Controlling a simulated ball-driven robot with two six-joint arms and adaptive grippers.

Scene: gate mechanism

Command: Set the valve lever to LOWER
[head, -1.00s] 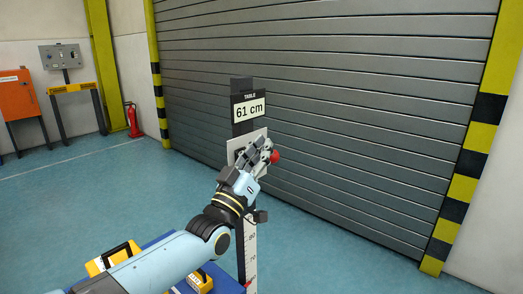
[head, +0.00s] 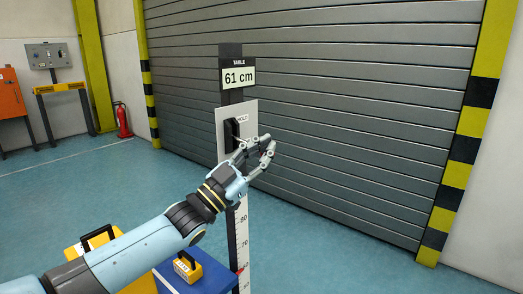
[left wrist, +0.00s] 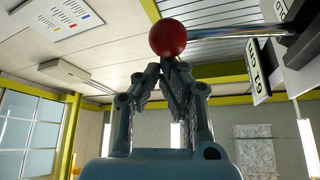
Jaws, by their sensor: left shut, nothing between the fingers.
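The valve lever shows in the left wrist view as a red ball knob (left wrist: 168,38) on a shiny metal rod (left wrist: 225,31). In the head view its black mount (head: 231,135) sits on a pale plate (head: 222,118) with a HOLD label (head: 242,119) on the post. The knob is mostly hidden there behind my left gripper (head: 268,150). My left gripper is shut and empty. In the left wrist view its closed fingertips (left wrist: 169,66) lie just below the knob in the picture; I cannot tell whether they touch it. My right gripper is not in view.
The post carries a TABLE sign (head: 238,77) reading 61 cm and a scale (head: 242,235). A blue table (head: 212,278) with a yellow box (head: 188,267) stands at its foot. A grey shutter gate (head: 340,100) fills the background. The floor to the right is clear.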

